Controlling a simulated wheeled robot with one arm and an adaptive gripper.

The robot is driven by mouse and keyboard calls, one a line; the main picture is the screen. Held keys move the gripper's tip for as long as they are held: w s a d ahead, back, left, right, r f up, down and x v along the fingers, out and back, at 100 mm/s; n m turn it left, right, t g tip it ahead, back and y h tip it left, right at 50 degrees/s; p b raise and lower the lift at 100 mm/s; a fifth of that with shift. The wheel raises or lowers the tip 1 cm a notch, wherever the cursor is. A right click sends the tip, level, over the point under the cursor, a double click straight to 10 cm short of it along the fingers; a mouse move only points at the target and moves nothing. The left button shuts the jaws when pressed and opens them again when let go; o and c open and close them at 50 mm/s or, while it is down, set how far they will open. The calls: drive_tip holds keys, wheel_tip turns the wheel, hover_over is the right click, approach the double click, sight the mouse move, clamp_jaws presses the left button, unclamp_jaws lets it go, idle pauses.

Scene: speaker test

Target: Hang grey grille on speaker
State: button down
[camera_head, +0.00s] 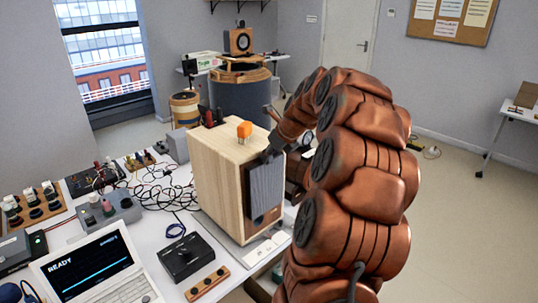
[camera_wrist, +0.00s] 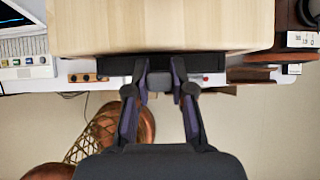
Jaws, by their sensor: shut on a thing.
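The speaker (camera_head: 218,178) is a pale wooden box standing on the white table, and its top also shows in the wrist view (camera_wrist: 165,25). The grey grille (camera_head: 267,188) is a dark upright panel at the speaker's front face. In the wrist view the grille's top edge (camera_wrist: 115,66) shows as a dark strip along the speaker's front edge. My gripper (camera_wrist: 160,82) is shut on the grille at the middle of its top edge. In the head view my gripper (camera_head: 271,153) is at the top of the grille. I cannot tell whether the grille touches the speaker.
A laptop (camera_head: 90,268), a black box (camera_head: 187,256), a wooden strip with knobs (camera_head: 207,284) and tangled cables lie on the table to the left. The floor (camera_head: 450,220) at right is mostly open.

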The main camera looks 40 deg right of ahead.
drive_tip(key=shift+f, duration=0.1)
drive_tip(key=c, duration=0.9)
unclamp_jaws()
drive_tip(key=v, duration=1.2)
drive_tip(key=shift+a, duration=0.1)
